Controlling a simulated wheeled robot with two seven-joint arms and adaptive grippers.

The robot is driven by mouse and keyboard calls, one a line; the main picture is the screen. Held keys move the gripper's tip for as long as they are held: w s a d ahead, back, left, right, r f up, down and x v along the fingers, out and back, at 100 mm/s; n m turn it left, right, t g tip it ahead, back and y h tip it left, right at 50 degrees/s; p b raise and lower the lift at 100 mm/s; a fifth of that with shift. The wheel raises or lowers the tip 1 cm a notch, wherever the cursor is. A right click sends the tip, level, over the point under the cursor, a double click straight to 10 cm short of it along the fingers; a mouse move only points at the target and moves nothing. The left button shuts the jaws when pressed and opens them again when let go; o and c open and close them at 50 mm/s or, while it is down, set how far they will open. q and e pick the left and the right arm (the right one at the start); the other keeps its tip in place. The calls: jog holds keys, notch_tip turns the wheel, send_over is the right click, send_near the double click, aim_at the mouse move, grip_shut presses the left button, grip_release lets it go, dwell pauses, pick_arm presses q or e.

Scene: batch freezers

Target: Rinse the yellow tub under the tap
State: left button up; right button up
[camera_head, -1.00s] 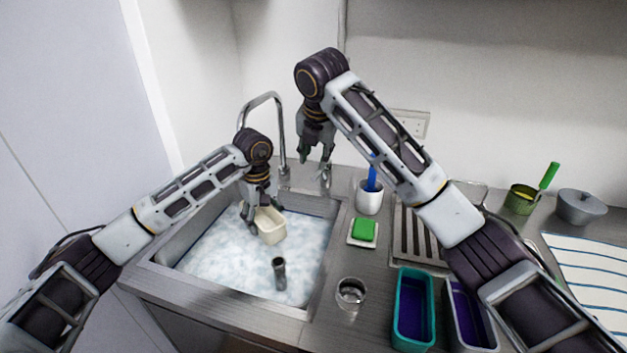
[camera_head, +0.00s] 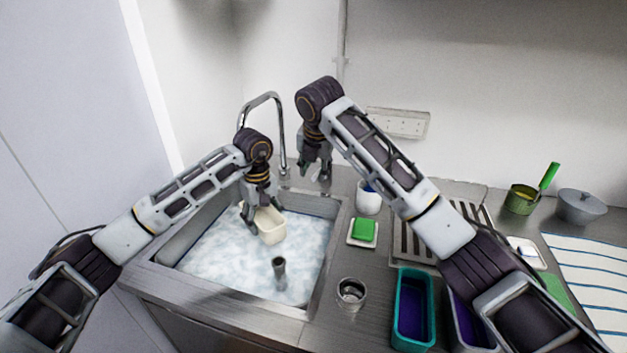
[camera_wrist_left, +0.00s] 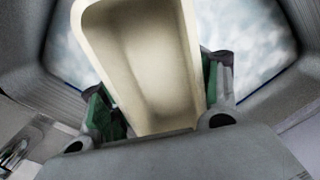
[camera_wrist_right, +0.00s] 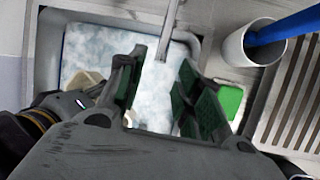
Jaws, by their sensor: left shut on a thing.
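The pale yellow tub (camera_head: 271,226) hangs over the foamy water in the sink basin. My left gripper (camera_head: 262,215) is shut on it, its fingers on both sides of the tub in the left wrist view, where the tub's hollow inside (camera_wrist_left: 150,60) shows. The arched metal tap (camera_head: 262,97) stands at the back of the sink, behind my left gripper; I cannot see water running. My right gripper (camera_head: 316,174) is open and empty, to the right of the tap. In the right wrist view a tap tube (camera_wrist_right: 169,25) shows beyond its parted fingers.
A dark upright cylinder (camera_head: 279,272) stands in the sink (camera_head: 317,292). Right of the sink are a white cup (camera_head: 367,203), a green sponge (camera_head: 364,230), a metal cup (camera_head: 351,292) and a teal bin (camera_head: 413,335). My right arm passes over the drainer (camera_head: 408,243).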

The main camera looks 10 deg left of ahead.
aim_at(314, 177)
jog(key=shift+x, duration=3.2)
grip_shut()
